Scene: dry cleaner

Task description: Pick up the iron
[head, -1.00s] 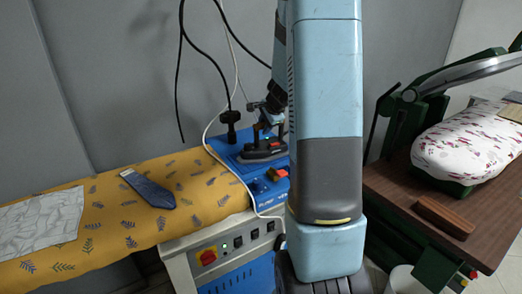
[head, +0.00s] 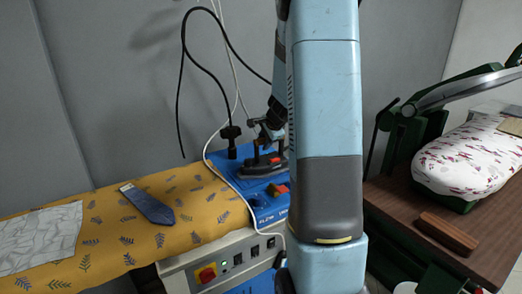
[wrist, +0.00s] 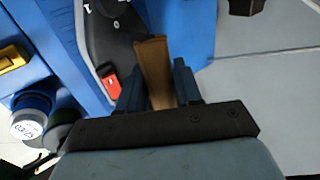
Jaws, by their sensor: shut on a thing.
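The iron (head: 258,168) is dark with a red switch and sits at the blue stand area (head: 248,188) of the ironing station, partly hidden by my arm. In the wrist view, the iron's dark body (wrist: 104,35) and red switch show beside a brown handle (wrist: 154,62). My gripper (wrist: 158,80) is shut on this handle, with one finger on each side. In the head view, my gripper (head: 266,133) is small and dark, above the iron and partly behind my arm. I cannot tell whether the iron's base touches the stand.
A yellow patterned ironing board (head: 185,190) holds a blue tie (head: 148,204) and a grey cloth (head: 40,236). A control panel (head: 225,262) sits at the front. Black hose (head: 183,90) and white cord hang near the iron. A press (head: 465,165) stands right on a brown table (head: 400,195).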

